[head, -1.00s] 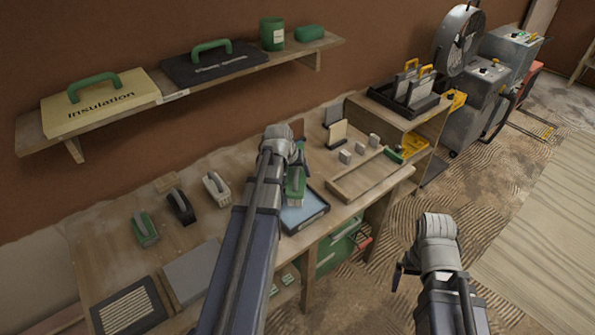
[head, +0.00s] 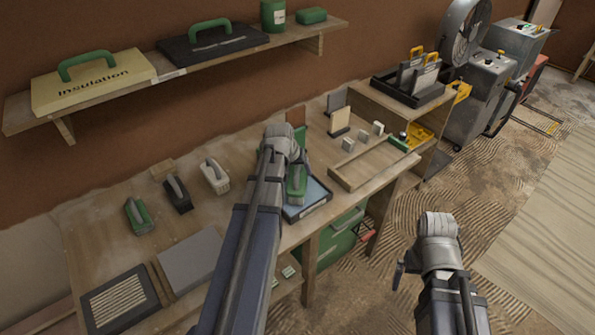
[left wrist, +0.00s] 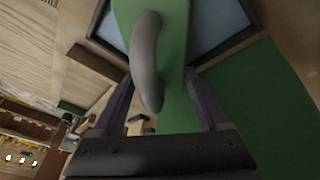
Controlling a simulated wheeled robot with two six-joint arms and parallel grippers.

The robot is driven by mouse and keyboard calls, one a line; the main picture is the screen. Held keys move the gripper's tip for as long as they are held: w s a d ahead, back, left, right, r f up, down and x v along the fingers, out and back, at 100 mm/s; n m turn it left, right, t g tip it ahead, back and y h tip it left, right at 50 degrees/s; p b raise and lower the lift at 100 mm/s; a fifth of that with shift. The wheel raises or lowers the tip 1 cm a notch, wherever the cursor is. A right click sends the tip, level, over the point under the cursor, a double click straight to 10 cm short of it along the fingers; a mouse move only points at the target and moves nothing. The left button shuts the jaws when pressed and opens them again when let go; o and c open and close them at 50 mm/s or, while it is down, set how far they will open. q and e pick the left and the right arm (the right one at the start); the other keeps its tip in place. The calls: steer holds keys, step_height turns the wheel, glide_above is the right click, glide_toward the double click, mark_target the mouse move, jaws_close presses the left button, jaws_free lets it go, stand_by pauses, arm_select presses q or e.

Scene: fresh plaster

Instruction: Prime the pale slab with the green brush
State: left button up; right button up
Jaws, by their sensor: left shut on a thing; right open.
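My left gripper (head: 296,168) is shut on a green brush (head: 297,186), over a shallow dark-rimmed tray (head: 318,207) with a pale blue inside. In the left wrist view the brush's green body and grey handle (left wrist: 147,62) lie between the fingers (left wrist: 160,100), above the tray. I cannot tell whether its bristles touch the blue. A pale grey slab (head: 193,261) lies flat at the bench's near left, beside a dark ridged panel (head: 121,299). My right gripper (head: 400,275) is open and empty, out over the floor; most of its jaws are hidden.
Another green tool (head: 138,214), a black one (head: 178,194) and a white one (head: 214,175) stand on the bench. A wooden tray (head: 366,172) and small blocks (head: 362,136) lie to the right. A shelf (head: 190,70) runs above the bench.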

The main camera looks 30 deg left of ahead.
arm_select(q)
steer(key=shift+s+f+b, duration=0.1)
steer(key=shift+f+b, duration=0.4)
steer(key=shift+b, duration=0.05)
arm_select(e)
steer(key=shift+f, duration=0.5)
stand_by(1.3)
arm_select(q)
step_height(320, 180, up, 7)
steer(key=p, duration=0.7)
steer(key=shift+r, duration=0.1)
arm_select(e)
step_height(320, 180, up, 7)
steer(key=shift+s, duration=0.1)
